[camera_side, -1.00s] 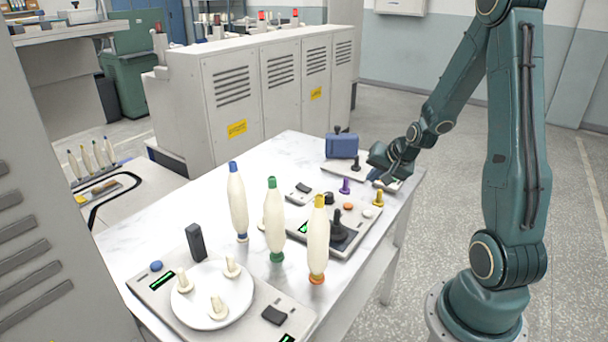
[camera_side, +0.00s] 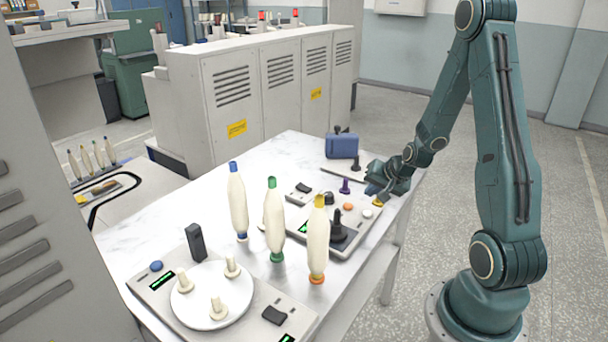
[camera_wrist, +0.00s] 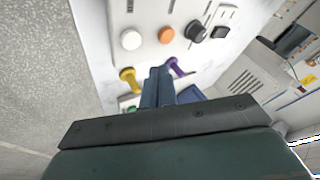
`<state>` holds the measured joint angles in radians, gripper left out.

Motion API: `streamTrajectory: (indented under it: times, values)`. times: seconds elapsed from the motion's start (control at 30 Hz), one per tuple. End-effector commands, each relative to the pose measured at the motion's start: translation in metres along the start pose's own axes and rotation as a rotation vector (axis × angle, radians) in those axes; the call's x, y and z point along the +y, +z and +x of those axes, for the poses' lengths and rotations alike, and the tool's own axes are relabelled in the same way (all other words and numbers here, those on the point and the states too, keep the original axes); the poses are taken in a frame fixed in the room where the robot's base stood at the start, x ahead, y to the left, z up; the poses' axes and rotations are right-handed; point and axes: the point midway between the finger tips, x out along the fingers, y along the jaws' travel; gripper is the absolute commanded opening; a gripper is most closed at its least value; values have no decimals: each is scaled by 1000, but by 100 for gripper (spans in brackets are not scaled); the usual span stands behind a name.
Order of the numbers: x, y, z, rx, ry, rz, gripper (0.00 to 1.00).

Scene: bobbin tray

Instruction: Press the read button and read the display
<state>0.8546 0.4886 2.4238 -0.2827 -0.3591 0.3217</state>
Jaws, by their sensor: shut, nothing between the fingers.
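A control panel stands mid-table, its bare edge showing in the side view (camera_side: 345,252). It carries an orange button (camera_side: 348,206), a white button (camera_side: 366,213), a black joystick (camera_side: 338,230) and a lit green display (camera_side: 304,228); its reading is too small to make out. The orange button (camera_wrist: 166,34) and white button (camera_wrist: 131,40) also show in the wrist view. I cannot tell which is the read button. My gripper (camera_side: 372,190) is shut and empty beyond the panel's far edge. In the wrist view its fingertips (camera_wrist: 160,72) point toward the orange button, apart from it.
A yellow peg (camera_side: 378,200) and a purple peg (camera_side: 345,186) flank my fingers. Three upright bobbins (camera_side: 275,222) stand nearer the camera. A front-left unit (camera_side: 150,288) has a blue button (camera_side: 156,265), green displays and a white plate (camera_side: 205,322).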

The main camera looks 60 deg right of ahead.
Motion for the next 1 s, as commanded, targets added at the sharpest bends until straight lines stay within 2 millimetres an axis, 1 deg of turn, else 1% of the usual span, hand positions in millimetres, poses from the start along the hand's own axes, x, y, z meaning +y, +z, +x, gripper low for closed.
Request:
streamTrajectory:
  times: [0.2,0.4,0.6,1.0]
  values:
    - [10,10,18,-3,2,0,0]
    - [16,15,28,-1,2,0,0]
    - [18,17,31,0,1,-1,0]
    - [17,17,31,0,1,-1,0]
